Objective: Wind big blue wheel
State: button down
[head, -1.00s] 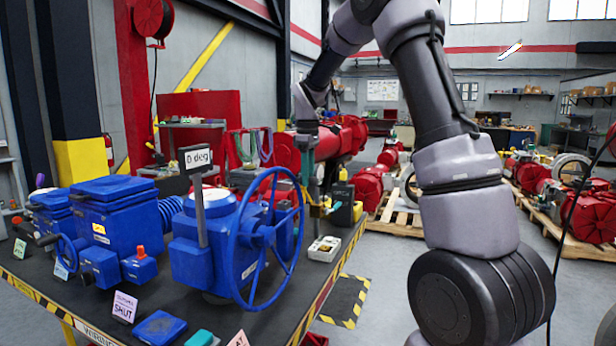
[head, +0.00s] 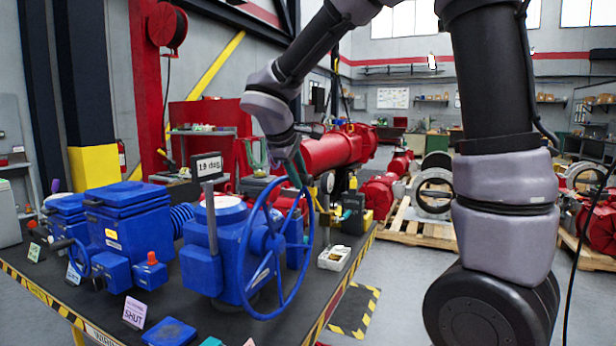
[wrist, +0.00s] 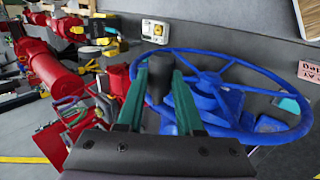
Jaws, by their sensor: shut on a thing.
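The big blue wheel (head: 273,243) stands upright on the front of a blue actuator (head: 205,272). It also shows in the wrist view (wrist: 232,82), with its rim running right from my gripper. My gripper (head: 298,172) is at the top of the wheel's rim in the head view. In the wrist view its two green fingers (wrist: 160,80) are shut on a dark knob (wrist: 160,72) at the rim. The rim part behind the fingers is hidden. A display (head: 208,166) on a post above the actuator appears to read 19 deg.
The dark workbench (head: 300,312) also carries other blue housings (head: 125,225), a blue block (head: 169,332), small cards and a white box (head: 334,257) right of the wheel. Pallets (head: 425,230) with red parts stand behind.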

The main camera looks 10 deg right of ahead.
jog(key=s+a+f, duration=0.1)
jog(key=s+a, duration=0.3)
jog(key=s, duration=0.2)
jog(key=shift+f, duration=0.15)
dwell(0.4)
jog(key=c, duration=0.5)
grip_release()
jog(key=shift+f, duration=0.1)
jog(key=shift+c, duration=0.2)
jog(key=shift+a+r, duration=0.15)
jog(key=shift+r, duration=0.05)
